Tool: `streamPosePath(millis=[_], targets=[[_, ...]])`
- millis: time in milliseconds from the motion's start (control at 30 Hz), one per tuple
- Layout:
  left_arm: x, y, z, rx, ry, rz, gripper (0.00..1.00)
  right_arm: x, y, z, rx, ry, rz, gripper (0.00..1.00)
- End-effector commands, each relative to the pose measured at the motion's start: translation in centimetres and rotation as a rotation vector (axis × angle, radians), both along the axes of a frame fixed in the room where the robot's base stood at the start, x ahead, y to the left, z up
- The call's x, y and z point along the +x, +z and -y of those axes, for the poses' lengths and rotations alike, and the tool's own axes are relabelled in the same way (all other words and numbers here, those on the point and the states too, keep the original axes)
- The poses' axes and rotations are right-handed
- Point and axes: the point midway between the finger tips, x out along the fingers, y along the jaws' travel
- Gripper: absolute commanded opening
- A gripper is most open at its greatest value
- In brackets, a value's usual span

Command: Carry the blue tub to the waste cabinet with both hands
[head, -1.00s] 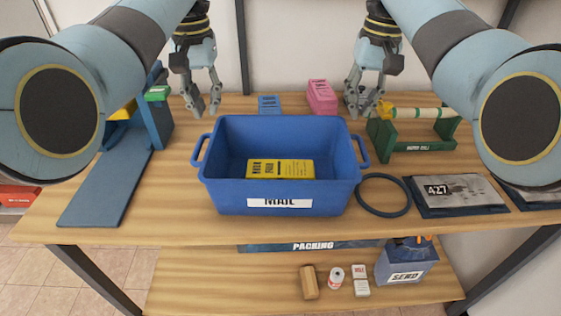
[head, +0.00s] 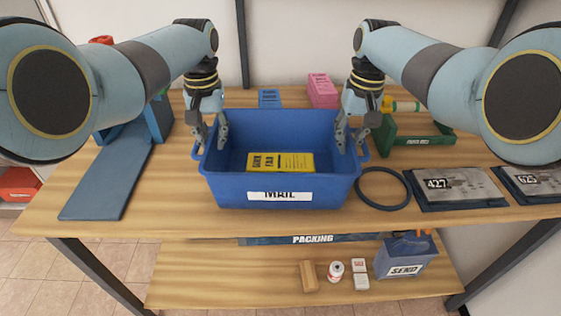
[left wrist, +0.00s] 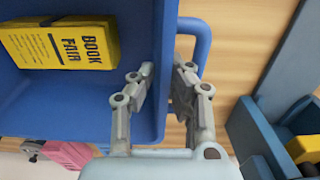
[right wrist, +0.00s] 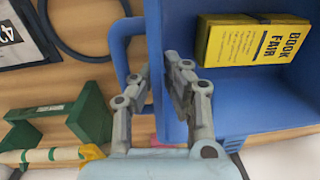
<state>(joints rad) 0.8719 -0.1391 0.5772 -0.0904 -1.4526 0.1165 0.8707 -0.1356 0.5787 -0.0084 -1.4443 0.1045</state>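The blue tub (head: 220,192), labelled MAIL, stands upright on the wooden table with a yellow BOOK FAIR stack (head: 281,162) inside it. My left gripper (head: 209,148) is at the tub's left side. In the left wrist view the open fingers (left wrist: 163,72) straddle the side wall by the handle (left wrist: 206,45), one inside and one outside. My right gripper (head: 351,148) is at the right side. In the right wrist view its open fingers (right wrist: 156,70) straddle the other wall by its handle (right wrist: 120,45). Contact is unclear. No waste cabinet is identifiable.
A dark blue ring (head: 383,205) and a 427 panel (head: 455,188) lie right of the tub. A green holder (head: 418,138) stands behind them. A blue stand (head: 110,185) is at the left. The lower shelf (head: 230,285) holds a SEND box (head: 404,262) and small items.

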Motion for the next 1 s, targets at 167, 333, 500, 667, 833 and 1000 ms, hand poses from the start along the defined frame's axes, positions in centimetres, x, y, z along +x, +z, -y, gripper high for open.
streamPosePath(millis=[167, 333, 500, 667, 833, 1000], targets=[[0.03, -0.29, -0.02, 0.0, 0.001, 0.001, 0.12, 0.04, -0.28, -0.01, 0.0, 0.0, 0.002, 0.1], [0.02, -0.28, -0.02, 0.0, 0.001, 0.001, 0.12, 0.03, -0.28, -0.02, 0.0, 0.0, 0.002, 0.1], [0.01, -0.28, -0.04, 0.0, 0.001, 0.001, 0.0, 0.02, -0.28, -0.01, 0.0, 0.0, 0.001, 0.0], [0.01, -0.27, -0.07, 0.001, 0.001, 0.0, 0.0, 0.02, -0.28, 0.01, 0.0, 0.0, 0.001, 0.0], [0.01, -0.27, -0.11, 0.001, 0.001, 0.0, 0.0, 0.01, -0.28, 0.03, -0.001, -0.001, 0.001, 0.0], [0.1, -0.17, -0.13, 0.002, 0.001, 0.002, 0.0, 0.09, -0.18, 0.04, -0.001, 0.0, 0.003, 0.0]])
